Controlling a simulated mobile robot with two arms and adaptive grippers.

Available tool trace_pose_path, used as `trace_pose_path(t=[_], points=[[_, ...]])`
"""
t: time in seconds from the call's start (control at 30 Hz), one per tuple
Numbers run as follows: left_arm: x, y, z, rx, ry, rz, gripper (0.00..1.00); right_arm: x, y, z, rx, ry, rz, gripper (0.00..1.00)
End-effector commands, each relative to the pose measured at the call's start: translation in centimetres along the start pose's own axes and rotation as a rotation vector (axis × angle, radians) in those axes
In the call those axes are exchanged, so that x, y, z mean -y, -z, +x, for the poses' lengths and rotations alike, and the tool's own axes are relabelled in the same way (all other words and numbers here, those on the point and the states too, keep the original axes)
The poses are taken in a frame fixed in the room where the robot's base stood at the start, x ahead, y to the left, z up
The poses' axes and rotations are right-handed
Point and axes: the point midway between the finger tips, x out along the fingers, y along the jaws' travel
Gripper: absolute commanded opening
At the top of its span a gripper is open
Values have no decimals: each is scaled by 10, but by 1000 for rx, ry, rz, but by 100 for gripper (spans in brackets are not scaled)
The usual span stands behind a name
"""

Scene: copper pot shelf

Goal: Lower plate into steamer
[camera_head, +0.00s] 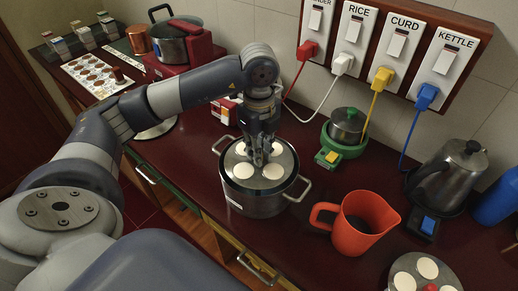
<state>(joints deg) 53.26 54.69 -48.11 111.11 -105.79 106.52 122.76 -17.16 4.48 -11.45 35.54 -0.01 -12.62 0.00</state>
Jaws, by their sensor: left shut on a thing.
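The steamer is a steel pot (258,203) with two side handles on the dark red counter. A round grey plate (257,181) with several white discs lies level across the pot's mouth, around rim height. I cannot tell whether it rests on anything inside. My left gripper (259,160) points down over the plate's middle and is shut on the plate's centre, which the fingers hide. A second plate (407,266) with white discs and a red centre knob is at the bottom right, partly cut off. My right gripper is not in view.
An orange-red jug (370,219) stands right of the pot. Behind are a green cooker (345,133) and a steel kettle (449,176). Labelled switches (403,40) with coloured plugs line the wall. A red appliance with a pot (178,45) stands at the back left.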

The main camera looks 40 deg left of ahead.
Motion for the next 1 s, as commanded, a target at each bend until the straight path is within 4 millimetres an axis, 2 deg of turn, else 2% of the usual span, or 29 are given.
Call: trace_pose_path(t=[0.8,1.0], points=[[0,0,26,0,0,0,0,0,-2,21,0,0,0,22],[0,0,27,0,0,0,0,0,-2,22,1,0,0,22]])
